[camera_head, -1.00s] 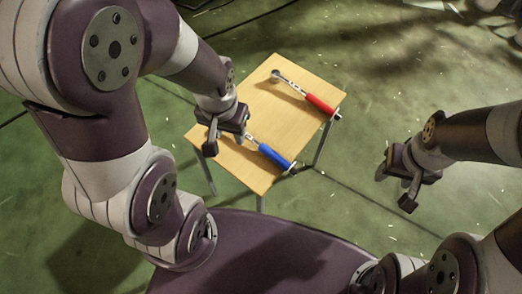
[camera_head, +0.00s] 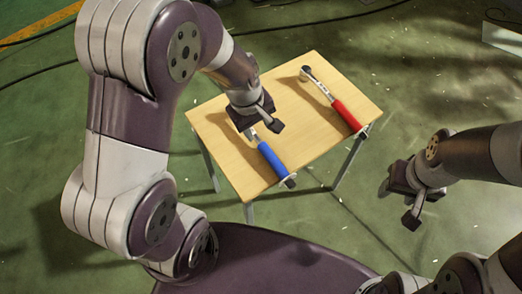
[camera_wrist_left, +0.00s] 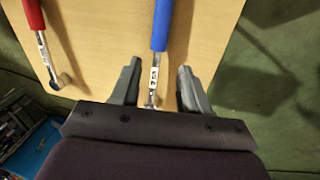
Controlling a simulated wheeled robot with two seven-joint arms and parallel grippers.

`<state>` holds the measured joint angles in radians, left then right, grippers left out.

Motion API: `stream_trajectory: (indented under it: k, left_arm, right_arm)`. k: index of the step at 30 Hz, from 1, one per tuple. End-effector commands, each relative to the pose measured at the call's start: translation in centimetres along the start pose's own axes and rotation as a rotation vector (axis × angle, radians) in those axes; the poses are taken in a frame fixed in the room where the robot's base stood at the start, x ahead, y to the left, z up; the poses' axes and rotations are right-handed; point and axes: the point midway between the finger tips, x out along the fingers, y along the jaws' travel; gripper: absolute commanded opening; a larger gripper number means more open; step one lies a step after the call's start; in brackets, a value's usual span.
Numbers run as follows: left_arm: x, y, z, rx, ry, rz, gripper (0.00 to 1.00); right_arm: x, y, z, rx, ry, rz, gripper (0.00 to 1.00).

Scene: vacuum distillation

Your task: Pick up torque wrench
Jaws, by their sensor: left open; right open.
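Two torque wrenches lie on a small wooden table. One has a blue handle (camera_head: 273,161) and the other a red handle (camera_head: 345,114). My left gripper (camera_head: 262,130) is open above the head end of the blue-handled wrench and hides that end in the head view. In the left wrist view, the metal shaft of the blue-handled wrench (camera_wrist_left: 156,66) runs between the two open fingers, with no grip on it. The red-handled wrench (camera_wrist_left: 43,45) is to the left there, outside the fingers. My right gripper (camera_head: 399,203) is open and empty, right of the table.
The wooden table (camera_head: 225,150) has thin metal legs, and its top is bare apart from the wrenches. Green floor surrounds it. In the left wrist view, a blue container with dark items (camera_wrist_left: 35,150) is at the lower left. Cables lie on the floor behind.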

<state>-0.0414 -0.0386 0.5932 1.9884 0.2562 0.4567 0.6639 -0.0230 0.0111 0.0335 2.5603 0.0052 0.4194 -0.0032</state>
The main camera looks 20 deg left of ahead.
Motion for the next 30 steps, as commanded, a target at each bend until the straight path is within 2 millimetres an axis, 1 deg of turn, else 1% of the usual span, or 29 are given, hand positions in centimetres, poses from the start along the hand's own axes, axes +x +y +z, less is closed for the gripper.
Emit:
stream_trajectory:
  k: [1,2,6,9,14,16,21,24,29,30]
  left_arm:
    - [1.3,0.1,-0.1,-0.033,-0.003,0.003,0.45]
    - [1.9,0.2,-0.1,-0.045,-0.004,0.004,0.45]
    - [5.1,0.2,-0.1,-0.05,-0.005,0.004,0.45]
    - [6.9,0.2,0.0,-0.048,-0.004,0.004,0.45]
    - [8.3,0.2,0.0,-0.046,-0.003,0.004,0.45]
    - [9.1,0.2,0.1,-0.046,-0.003,0.005,0.45]
    - [12.5,0.1,0.3,-0.046,-0.003,0.004,0.45]
    - [13.1,0.2,0.3,-0.045,-0.001,0.006,0.45]
    - [13.0,0.2,0.3,-0.045,-0.001,0.006,0.45]
    - [12.9,0.2,0.3,-0.045,-0.001,0.006,0.32]
  right_arm:
    - [0.8,0.0,0.1,0.0,0.001,0.0,0.51]
    - [1.0,0.0,0.1,0.0,0.001,0.0,0.51]
    - [2.0,0.0,0.2,0.0,0.001,0.0,0.51]
    - [2.6,0.0,0.3,0.0,0.001,0.0,0.51]
    - [2.9,0.0,0.3,0.0,0.001,0.0,0.51]
    - [3.4,0.0,0.4,0.0,0.001,0.0,0.51]
    - [4.9,0.0,0.6,0.0,0.001,0.0,0.51]
    - [5.0,0.0,0.6,0.0,0.001,0.0,0.51]
    - [4.8,0.0,0.6,0.0,0.001,0.0,0.51]
    - [4.8,0.0,0.6,0.0,0.001,0.0,0.51]
